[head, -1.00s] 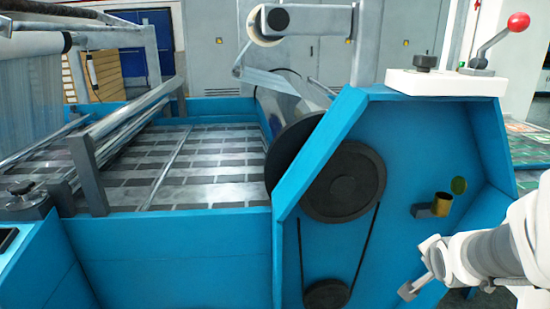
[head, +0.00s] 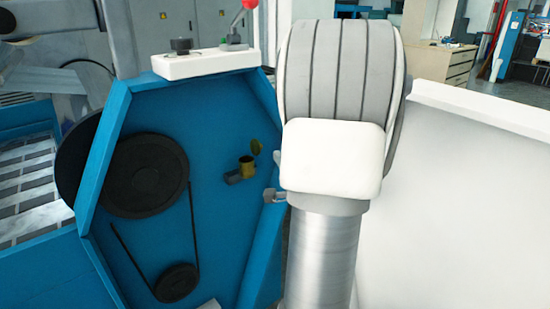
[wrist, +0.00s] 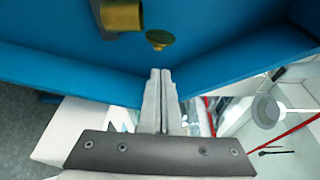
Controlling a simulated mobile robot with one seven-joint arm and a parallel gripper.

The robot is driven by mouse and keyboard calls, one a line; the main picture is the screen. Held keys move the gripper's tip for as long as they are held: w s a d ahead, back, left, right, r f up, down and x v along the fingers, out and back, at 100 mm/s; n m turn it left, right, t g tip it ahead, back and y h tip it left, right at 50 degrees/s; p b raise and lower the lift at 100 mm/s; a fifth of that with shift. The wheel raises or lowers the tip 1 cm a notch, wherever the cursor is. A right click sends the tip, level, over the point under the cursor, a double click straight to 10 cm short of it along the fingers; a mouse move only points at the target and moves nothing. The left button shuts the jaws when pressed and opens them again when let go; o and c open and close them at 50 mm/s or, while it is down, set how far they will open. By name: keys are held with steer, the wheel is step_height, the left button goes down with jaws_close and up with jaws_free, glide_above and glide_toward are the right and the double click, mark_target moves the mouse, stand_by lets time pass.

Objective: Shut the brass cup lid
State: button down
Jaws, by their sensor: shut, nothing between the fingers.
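The brass cup (head: 247,167) is fixed on a small bracket on the blue side panel of the machine. Its round lid (head: 256,146) stands raised, up and to the right of the cup's mouth. In the wrist view the cup (wrist: 122,15) is at the top and the lid (wrist: 160,39) lies just beyond my fingertips, apart from them. My gripper (wrist: 160,72) is shut and empty. In the head view only part of my gripper (head: 272,195) shows, just right of and below the cup; my arm hides the rest.
The blue panel (head: 215,225) has a raised edge near my gripper. A large black pulley (head: 147,175) and belt are left of the cup. A white control box (head: 205,64) with a red-knobbed lever sits on top. A white surface (head: 450,200) is at right.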

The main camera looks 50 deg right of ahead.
mark_target(258, 147)
steer(key=x, duration=0.7)
steer(key=shift+w+b, duration=0.4)
steer(key=shift+b, duration=0.05)
steer(key=shift+d+f+n, duration=0.1)
steer(key=shift+d+n, duration=0.1)
steer(key=shift+n, duration=0.1)
steer(key=shift+a+n+b, duration=0.1)
steer(key=shift+n+b, duration=0.2)
steer(key=shift+b, duration=0.05)
